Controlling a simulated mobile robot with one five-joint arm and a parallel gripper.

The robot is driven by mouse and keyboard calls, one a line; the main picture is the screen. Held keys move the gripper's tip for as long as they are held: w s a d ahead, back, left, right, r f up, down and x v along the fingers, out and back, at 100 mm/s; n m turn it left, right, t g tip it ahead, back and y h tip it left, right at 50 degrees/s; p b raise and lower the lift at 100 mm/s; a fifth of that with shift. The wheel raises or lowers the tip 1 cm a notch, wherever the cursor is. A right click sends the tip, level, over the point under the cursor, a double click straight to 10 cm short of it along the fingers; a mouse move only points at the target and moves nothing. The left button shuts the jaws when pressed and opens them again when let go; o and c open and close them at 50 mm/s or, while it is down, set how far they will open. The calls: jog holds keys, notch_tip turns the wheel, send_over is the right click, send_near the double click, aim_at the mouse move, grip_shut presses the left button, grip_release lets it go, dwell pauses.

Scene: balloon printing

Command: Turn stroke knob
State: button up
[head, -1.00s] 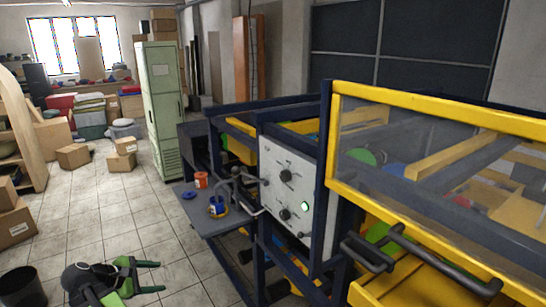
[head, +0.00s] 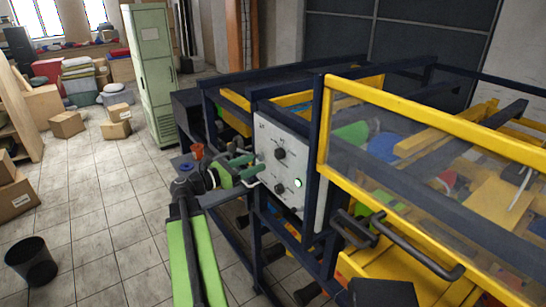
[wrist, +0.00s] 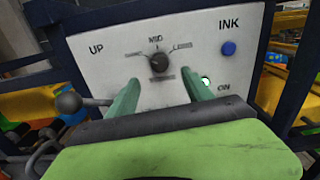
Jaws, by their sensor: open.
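A white control panel (head: 268,140) is fixed to the blue machine frame. It carries a black upper knob (head: 280,153) and a black lower knob (head: 280,188), with a lit green light (head: 297,183) beside the lower one. In the wrist view one black knob (wrist: 158,65) shows, with "MID" above it and small blurred labels around it. My gripper (head: 254,166) is open and empty, facing the panel. In the wrist view its green fingers (wrist: 160,82) are spread left and right, with their tips just below the knob. I cannot tell whether they touch the panel.
A blue button (wrist: 228,48) sits under "INK". A bent metal handle with a ball end (wrist: 68,103) is left of the fingers. The yellow guard frame (head: 430,115) stands close on the right.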

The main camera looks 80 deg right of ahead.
aim_at(277, 155)
jog(key=x, duration=0.9)
grip_shut()
